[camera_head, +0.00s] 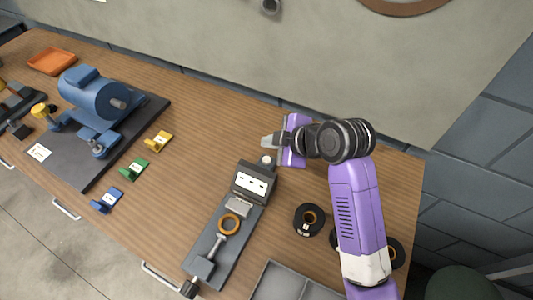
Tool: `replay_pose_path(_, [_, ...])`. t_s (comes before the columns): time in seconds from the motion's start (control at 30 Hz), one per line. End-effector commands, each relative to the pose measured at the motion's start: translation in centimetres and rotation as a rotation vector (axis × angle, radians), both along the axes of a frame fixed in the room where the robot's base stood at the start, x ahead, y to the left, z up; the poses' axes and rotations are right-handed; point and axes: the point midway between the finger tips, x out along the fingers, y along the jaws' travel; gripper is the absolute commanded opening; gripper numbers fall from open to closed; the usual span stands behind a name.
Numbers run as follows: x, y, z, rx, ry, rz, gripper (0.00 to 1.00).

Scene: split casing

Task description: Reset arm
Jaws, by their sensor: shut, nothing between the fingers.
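My arm, purple and white with black joints, reaches up over the right part of the wooden bench. My gripper (268,142) is shut and empty. It points left, above the top end of a grey fixture (215,250), close to the pale round knob (265,161) there. I cannot tell whether it touches the knob. The fixture carries a dark block with a white face and an orange ring (228,224).
A blue machine (95,100) stands on a dark plate at the left. Yellow (158,141), green (134,169) and blue (107,200) brackets lie mid-bench. A black ring (308,219) lies beside my arm, and a grey tray (280,283) is at the front. An orange tray (52,61) is at the back left.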

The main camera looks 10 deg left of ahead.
Motion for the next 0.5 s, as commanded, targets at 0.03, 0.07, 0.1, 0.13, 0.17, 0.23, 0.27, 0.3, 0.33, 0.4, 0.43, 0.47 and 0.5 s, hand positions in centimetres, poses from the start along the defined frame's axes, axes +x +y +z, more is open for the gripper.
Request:
replay_pose_path(0.03, [0.02,0.0,0.87,0.0,-0.001,-0.001,0.0])
replay_pose_path(0.07, [0.03,0.0,1.12,0.0,-0.001,-0.001,0.0])
replay_pose_path(0.1, [0.02,0.0,1.36,0.0,-0.001,-0.001,0.0])
replay_pose_path(0.13, [0.02,0.0,1.47,0.0,-0.001,-0.001,0.0])
replay_pose_path(0.17, [0.01,0.0,1.54,0.0,0.0,0.0,0.0])
replay_pose_path(0.23, [0.0,0.0,1.52,0.0,0.001,-0.001,0.0])
replay_pose_path(0.27, [0.0,-0.01,1.47,0.0,0.001,-0.001,0.0])
replay_pose_path(0.3, [0.0,0.0,1.42,0.0,0.001,-0.001,0.0])
replay_pose_path(0.33, [0.0,0.0,1.42,0.0,0.001,-0.001,0.0])
replay_pose_path(0.4, [0.0,0.0,1.4,0.0,0.001,-0.001,0.0])
replay_pose_path(0.43, [0.0,0.01,1.41,0.0,0.0,0.0,0.0])
replay_pose_path(0.47, [0.0,0.0,1.4,0.0,0.0,0.0,0.0])
replay_pose_path(0.5, [0.0,0.01,1.41,0.0,0.0,0.0,0.0])
